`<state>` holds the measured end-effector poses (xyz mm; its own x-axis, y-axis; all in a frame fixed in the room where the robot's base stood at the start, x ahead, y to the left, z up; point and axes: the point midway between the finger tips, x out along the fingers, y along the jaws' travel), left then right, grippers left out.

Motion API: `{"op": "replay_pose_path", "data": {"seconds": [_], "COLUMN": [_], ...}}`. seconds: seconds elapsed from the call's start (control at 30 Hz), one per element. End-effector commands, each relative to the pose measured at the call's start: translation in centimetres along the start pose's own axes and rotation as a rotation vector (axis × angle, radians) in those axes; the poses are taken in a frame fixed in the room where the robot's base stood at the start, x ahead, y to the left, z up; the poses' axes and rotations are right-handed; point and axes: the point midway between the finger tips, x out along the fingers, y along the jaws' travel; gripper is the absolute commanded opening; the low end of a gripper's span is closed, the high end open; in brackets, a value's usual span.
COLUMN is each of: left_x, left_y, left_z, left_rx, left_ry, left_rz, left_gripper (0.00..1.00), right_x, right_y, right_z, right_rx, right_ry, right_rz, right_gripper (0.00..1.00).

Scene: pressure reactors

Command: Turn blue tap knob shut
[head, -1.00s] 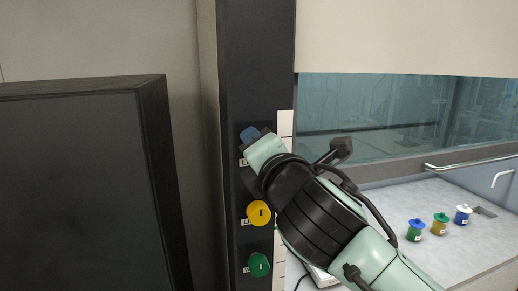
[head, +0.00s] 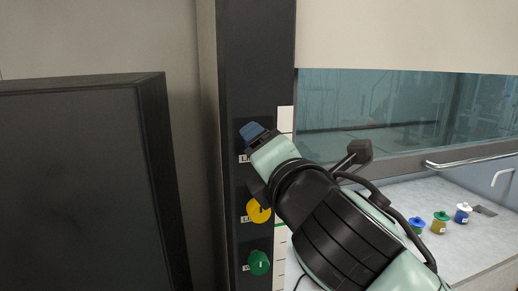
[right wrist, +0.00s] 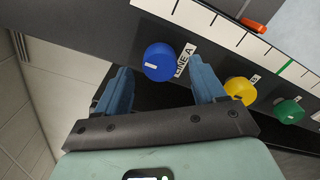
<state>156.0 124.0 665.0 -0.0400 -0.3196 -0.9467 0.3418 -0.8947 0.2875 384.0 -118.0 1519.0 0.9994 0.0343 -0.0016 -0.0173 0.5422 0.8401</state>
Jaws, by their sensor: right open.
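In the right wrist view the blue tap knob (right wrist: 158,62) is round with a white mark on its face, next to a label reading LINEA. My right gripper (right wrist: 161,78) is open, its two blue fingers to either side of the knob in that view. Whether the fingertips reach around the knob or stop short of it I cannot tell; no contact shows. In the head view my right gripper (head: 254,158) is at the dark column, one blue finger showing at the top, and it hides the blue knob. My left gripper is not in view.
Below on the column are a yellow knob (head: 258,211) and a green knob (head: 259,263). A white scale strip (head: 285,120) runs beside them. A dark cabinet (head: 80,190) stands at left. Several small coloured-cap bottles (head: 439,224) stand on the bench at right.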

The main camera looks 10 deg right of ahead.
Motion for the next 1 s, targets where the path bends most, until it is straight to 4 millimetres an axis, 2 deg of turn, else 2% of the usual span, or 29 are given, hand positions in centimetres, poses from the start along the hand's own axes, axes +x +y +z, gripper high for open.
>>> {"op": "replay_pose_path", "data": {"seconds": [0.03,0.2,0.4,0.6,1.0], "left_x": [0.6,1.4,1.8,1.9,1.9], "left_y": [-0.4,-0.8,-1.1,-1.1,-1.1], "left_z": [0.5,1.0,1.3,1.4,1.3], "left_rx": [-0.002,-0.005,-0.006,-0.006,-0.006], "left_ry": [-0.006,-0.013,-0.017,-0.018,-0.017], "left_rz": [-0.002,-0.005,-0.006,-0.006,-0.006], "left_gripper": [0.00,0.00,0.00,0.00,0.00], "right_x": [-1.4,-5.2,-8.4,-9.5,-9.5], "right_y": [-0.2,-0.2,-0.1,-0.1,-0.1], "right_z": [-0.1,-0.1,-0.1,-0.1,-0.1], "right_rx": [0.001,0.000,0.001,0.000,0.000], "right_ry": [0.001,0.000,0.000,0.001,0.001], "right_rz": [0.002,0.001,0.000,0.000,0.000], "right_gripper": [0.69,0.69,0.69,0.69,0.69]}}
